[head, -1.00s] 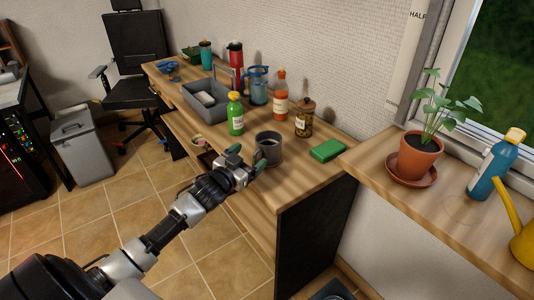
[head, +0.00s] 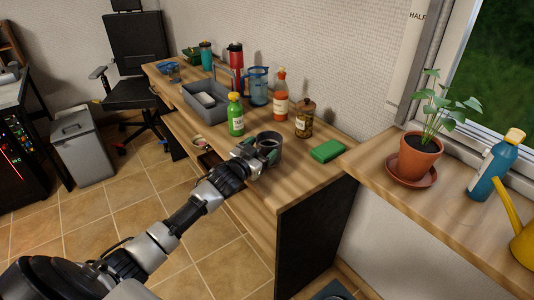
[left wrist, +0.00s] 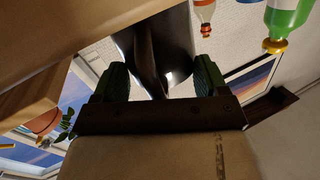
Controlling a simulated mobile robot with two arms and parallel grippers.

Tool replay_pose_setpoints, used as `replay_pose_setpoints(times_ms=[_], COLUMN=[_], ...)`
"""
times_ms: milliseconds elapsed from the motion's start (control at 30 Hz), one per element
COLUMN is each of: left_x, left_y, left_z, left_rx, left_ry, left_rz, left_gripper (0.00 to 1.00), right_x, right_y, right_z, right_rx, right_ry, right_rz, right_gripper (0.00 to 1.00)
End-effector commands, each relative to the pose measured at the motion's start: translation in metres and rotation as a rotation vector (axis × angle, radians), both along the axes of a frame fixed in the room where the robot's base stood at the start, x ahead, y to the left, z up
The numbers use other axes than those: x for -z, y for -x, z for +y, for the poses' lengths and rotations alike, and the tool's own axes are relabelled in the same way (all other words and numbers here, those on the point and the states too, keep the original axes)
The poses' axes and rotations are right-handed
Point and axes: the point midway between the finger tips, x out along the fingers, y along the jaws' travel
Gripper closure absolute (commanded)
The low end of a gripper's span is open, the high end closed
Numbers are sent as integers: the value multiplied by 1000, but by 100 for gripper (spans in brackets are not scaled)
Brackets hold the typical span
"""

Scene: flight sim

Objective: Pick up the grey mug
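The grey mug (head: 270,138) stands upright on the wooden counter (head: 300,184) near its front edge. My left gripper (head: 260,153) is at the mug's near side in the head view, with its fingers partly hidden there. In the left wrist view the mug (left wrist: 155,48) shows as a dark, shiny body between the two green fingertips (left wrist: 158,78). The fingers are spread wide, one to each side of the mug. No firm grip on it shows. My right gripper is in neither view.
A green bottle (head: 235,115) stands behind and left of the mug. A jar (head: 304,121) and a green sponge (head: 327,151) are to its right. A grey bin (head: 206,106) and several bottles stand further back. A potted plant (head: 419,155) sits on the windowsill.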

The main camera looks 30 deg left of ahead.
Motion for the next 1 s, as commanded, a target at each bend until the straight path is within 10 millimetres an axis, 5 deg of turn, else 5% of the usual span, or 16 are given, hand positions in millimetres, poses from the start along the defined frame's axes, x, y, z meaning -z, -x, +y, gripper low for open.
replay_pose_setpoints(times_ms=[367,1000], left_x=[1,-6], left_y=[0,0], left_z=[0,1], left_rx=[-2,-1], left_ry=[-2,-3], left_rz=[3,-2], left_gripper=[100,100], right_x=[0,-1], right_y=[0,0], right_z=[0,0], right_rx=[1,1], right_ry=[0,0], right_rz=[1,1], right_gripper=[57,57])
